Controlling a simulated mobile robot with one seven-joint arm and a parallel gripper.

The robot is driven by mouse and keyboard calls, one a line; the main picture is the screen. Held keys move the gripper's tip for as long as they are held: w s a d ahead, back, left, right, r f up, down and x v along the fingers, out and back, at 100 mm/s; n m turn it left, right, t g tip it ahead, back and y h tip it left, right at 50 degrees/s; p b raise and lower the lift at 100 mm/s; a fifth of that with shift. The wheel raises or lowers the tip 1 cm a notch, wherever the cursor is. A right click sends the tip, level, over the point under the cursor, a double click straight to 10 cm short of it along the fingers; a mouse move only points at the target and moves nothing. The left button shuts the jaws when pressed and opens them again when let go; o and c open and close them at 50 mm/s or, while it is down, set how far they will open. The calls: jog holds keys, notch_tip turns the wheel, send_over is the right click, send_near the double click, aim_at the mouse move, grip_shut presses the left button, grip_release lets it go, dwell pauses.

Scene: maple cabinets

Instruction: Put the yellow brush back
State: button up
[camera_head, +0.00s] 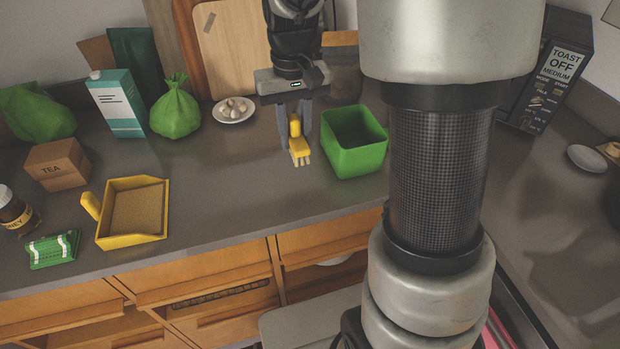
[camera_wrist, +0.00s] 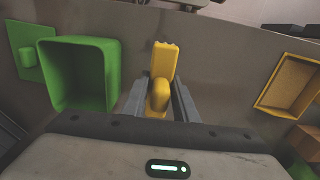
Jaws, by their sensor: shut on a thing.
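The yellow brush (camera_head: 298,146) is held in my gripper (camera_head: 295,138), between its two fingers, with pale bristles pointing down toward the counter. I cannot tell whether the bristles touch the counter. In the wrist view the brush (camera_wrist: 161,75) stands out between the fingers (camera_wrist: 158,105). An open green box (camera_head: 355,160) stands just right of the brush; it shows to the left of it in the wrist view (camera_wrist: 80,105). A yellow dustpan (camera_head: 158,193) lies on the counter at the left, apart from the brush.
A plate of pale round items (camera_head: 234,114), a green bag (camera_head: 175,112), a teal carton (camera_head: 117,103), a tea box (camera_head: 57,165) and a green packet (camera_head: 53,249) stand left. A cutting board (camera_head: 231,50) leans behind. The counter between dustpan and brush is clear.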

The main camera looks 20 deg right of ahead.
aim_at(298, 179)
jog(key=shift+d+f, duration=0.15)
jog(key=shift+f, duration=0.15)
notch_tip(298, 179, down, 9)
jog(key=shift+f+b, duration=0.15)
jog(key=shift+b, duration=0.55)
jog(key=shift+f, duration=0.1)
jog(key=shift+f, duration=0.15)
jog(key=o, duration=1.1)
jog(key=shift+r, duration=0.2)
